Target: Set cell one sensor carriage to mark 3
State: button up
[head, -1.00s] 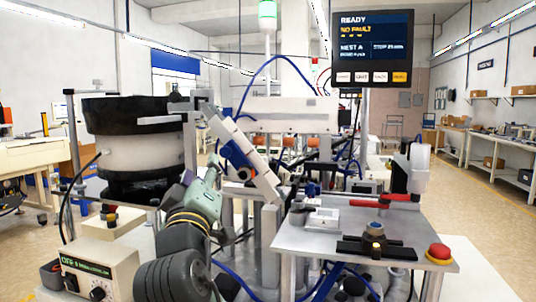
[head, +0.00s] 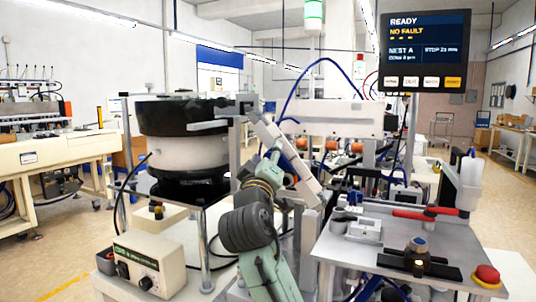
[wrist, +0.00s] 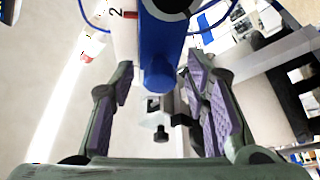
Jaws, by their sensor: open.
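The sensor carriage is blue with a round blue knob; in the wrist view the carriage (wrist: 160,35) sits on a white inclined rail, close ahead of my fingers. A printed "2" with a red mark shows on the rail just left of it. In the head view the white rail (head: 305,180) slopes down to the right below the bowl feeder, and my arm covers most of the carriage. My gripper (wrist: 160,105) is open, its purple pads on either side of the knob's line, with nothing held. Contact with the knob cannot be told. Mark 3 is not readable.
The black-rimmed bowl feeder (head: 180,150) stands left of the rail, with a control box (head: 148,265) below. A metal table (head: 385,240) to the right carries a red-handled clamp (head: 425,213) and a red stop button (head: 487,274). The screen (head: 425,38) reads READY, NO FAULT.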

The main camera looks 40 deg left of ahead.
jog(key=shift+c, duration=0.3)
grip_shut()
dwell(0.3)
